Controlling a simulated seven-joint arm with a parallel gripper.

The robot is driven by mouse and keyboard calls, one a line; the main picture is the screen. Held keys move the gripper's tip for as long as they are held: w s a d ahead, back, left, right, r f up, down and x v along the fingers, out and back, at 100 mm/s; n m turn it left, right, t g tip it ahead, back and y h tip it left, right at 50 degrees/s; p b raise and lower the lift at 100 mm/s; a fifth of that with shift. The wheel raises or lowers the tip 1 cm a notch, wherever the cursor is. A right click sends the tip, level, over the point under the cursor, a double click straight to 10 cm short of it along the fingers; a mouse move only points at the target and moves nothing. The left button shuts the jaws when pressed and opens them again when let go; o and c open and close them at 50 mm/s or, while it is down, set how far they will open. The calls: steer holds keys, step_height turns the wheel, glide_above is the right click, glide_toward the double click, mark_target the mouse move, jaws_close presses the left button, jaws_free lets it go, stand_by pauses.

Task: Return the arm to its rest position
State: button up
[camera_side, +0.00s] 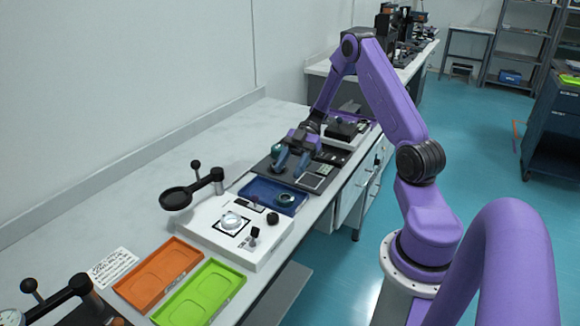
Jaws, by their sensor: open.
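My arm is purple and reaches from the right over the bench. My gripper (292,163) has blue-grey fingers that point down over the dark board on the bench. Its fingertips are apart, with no object visible between them. Whether the fingertips touch the board cannot be told from here.
Near the gripper lie a dark board (263,171), a blue tray (262,187) with a ring-shaped part (285,199), and a white platform (214,243). A black round holder (176,198) stands on an arm to the left. Orange (158,272) and green (199,299) trays lie in front.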

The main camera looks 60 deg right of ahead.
steer(key=shift+a, duration=0.1)
steer(key=s+a+r+m+g+h, duration=0.1)
steer(key=s+a+r+g+h, duration=0.25)
steer(key=a, duration=0.35)
steer(key=s+a+r+g+h, duration=0.2)
steer(key=s+a+h, duration=0.15)
steer(key=a, duration=0.45)
steer(key=s+a+r+m+t+h, duration=0.2)
steer(key=s, duration=0.5)
steer(key=s+a+r+m+t+h, duration=0.2)
steer(key=s+a+t, duration=0.1)
steer(key=s, duration=0.5)
steer(key=shift+s+a+t+h, duration=0.2)
steer(key=shift+t+h, duration=0.15)
steer(key=shift+h, duration=0.05)
